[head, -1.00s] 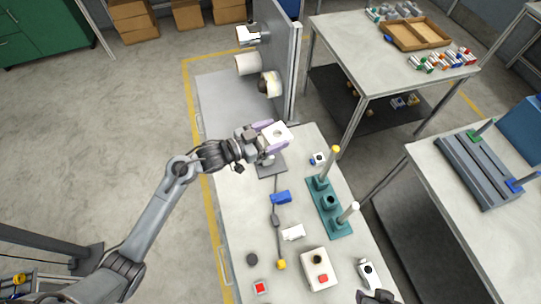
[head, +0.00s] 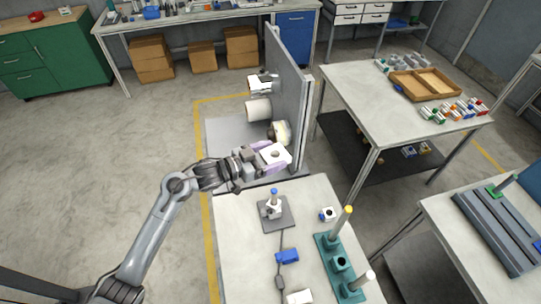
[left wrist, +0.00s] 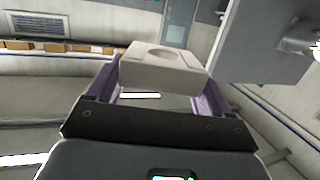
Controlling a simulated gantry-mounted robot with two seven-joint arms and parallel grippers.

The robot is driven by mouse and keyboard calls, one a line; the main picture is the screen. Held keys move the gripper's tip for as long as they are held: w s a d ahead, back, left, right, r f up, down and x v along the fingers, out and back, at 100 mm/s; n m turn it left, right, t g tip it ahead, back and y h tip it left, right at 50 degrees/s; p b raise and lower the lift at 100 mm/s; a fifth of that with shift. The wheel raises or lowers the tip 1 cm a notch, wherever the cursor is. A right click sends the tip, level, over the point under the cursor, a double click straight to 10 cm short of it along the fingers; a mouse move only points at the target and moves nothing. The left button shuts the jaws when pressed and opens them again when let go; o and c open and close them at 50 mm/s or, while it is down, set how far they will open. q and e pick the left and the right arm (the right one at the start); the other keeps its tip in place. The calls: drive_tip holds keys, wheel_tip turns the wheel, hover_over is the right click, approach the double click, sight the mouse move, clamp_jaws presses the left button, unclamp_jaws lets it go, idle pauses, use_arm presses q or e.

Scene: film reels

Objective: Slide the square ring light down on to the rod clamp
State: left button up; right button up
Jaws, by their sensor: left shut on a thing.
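The square ring light (head: 277,155) is a white block with a round opening. It also shows in the left wrist view (left wrist: 165,68), between the purple fingers. My left gripper (head: 268,157) is shut on it and holds it in the air beyond the table's far end, near the upright grey panel. A small white fitting with a blue top (head: 273,208) stands on a dark square plate on the table; it looks like the rod clamp, though I cannot be sure. The ring light is apart from it. My right gripper is out of view.
The grey panel (head: 290,95) carries a white cylinder (head: 258,110) and a yellowish round part (head: 280,132) close to my gripper. A teal base (head: 338,262) with upright posts stands on the table's right. A blue block (head: 287,256) lies nearer.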

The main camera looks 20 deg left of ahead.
use_arm(q)
wheel_tip(320, 180, down, 3)
drive_tip(key=shift+f+b, duration=0.2)
drive_tip(key=shift+b, duration=1)
drive_tip(key=shift+f+b, duration=0.85)
drive_tip(key=shift+f, duration=1)
drive_tip(key=shift+f, duration=0.15)
drive_tip(key=shift+f+b, duration=1.35)
drive_tip(key=shift+f, duration=1)
drive_tip(key=shift+f, duration=0.15)
drive_tip(key=shift+f+b, duration=1.45)
drive_tip(key=shift+f, duration=0.9)
drive_tip(key=shift+f, duration=0.2)
